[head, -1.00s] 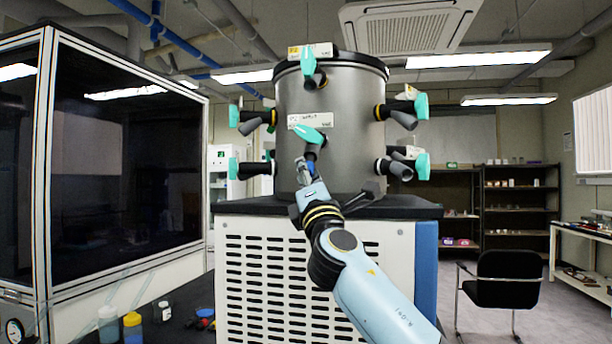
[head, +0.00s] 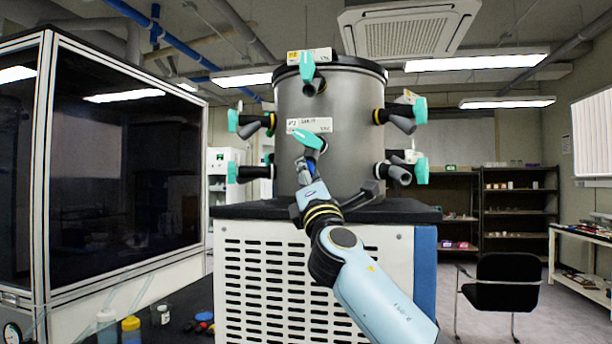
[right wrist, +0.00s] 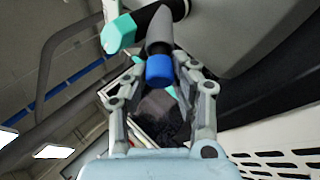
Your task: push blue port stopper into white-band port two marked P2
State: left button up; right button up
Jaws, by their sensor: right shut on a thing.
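The grey freeze-dryer drum (head: 350,130) carries several ports with teal handles. The front middle port has a teal handle (head: 308,138) below a white label that seems to read P2 (head: 310,125). Its white band is not clear to me. My right gripper (head: 307,166) is just below this port, shut on the blue stopper (right wrist: 159,70). In the right wrist view the stopper is at the open end of the port's grey nozzle (right wrist: 160,30), lined up and apparently touching it. How deep it sits is hidden. My left gripper is not in view.
Other ports stick out at the drum's sides (head: 400,172) and above (head: 312,78). The drum stands on a black top (head: 400,210) over a white vented cabinet (head: 260,280). A glass-fronted enclosure (head: 120,160) is at left. Bottles (head: 131,330) stand at lower left.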

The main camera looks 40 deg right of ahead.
jog(key=shift+d+r, duration=0.15)
jog(key=shift+r, duration=0.15)
jog(key=o, duration=1)
jog(key=shift+w+f, duration=0.1)
jog(key=shift+w, duration=0.05)
jog(key=shift+f, duration=0.1)
jog(key=v, duration=1.2)
jog(key=shift+d, duration=0.1)
